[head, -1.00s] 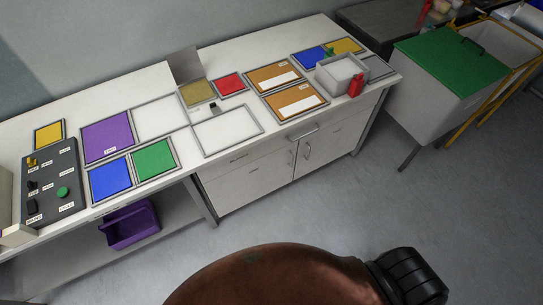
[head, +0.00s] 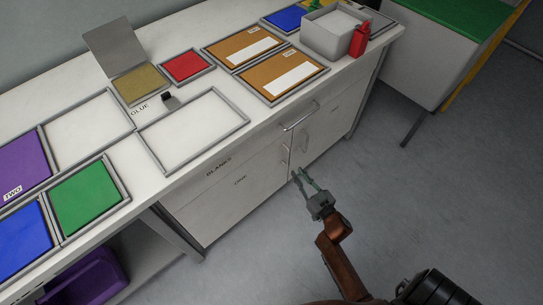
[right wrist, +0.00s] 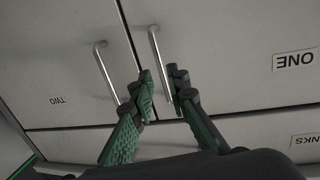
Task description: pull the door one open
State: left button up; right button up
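Door one (head: 235,190) is the left white cabinet door, labelled ONE, and looks closed. In the right wrist view it is on the right (right wrist: 225,60), with its label upside down. Its bar handle (right wrist: 156,50) runs down between my right gripper's fingertips in that view. My right gripper (head: 299,174) is open just in front of the door handles, by the seam between the doors. In the right wrist view its green and dark fingers (right wrist: 161,82) are apart, and I cannot tell whether they touch the handle. My left gripper is not in view.
Door two (right wrist: 60,65) adjoins door one, with its own handle (right wrist: 102,65) close by. The drawer labelled BLANKS (head: 225,165) is above, with a bar handle (head: 300,118). A purple bin (head: 88,278) sits on the lower left shelf. The floor (head: 445,200) in front is clear.

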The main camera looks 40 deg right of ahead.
notch_tip(320, 180, up, 2)
jog(key=w+b, duration=0.1)
jog(key=w, duration=0.1)
jog(key=b, duration=0.3)
send_over(288, 165)
jog(key=shift+w+d+r+t, duration=0.1)
jog(key=shift+w+d+t, duration=0.05)
jog(key=shift+w+t, duration=0.2)
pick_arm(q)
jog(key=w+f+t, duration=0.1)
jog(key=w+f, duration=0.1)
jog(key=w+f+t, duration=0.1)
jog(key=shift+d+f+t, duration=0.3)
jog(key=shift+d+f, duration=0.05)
pick_arm(e)
grip_shut()
jog(key=shift+s, duration=0.2)
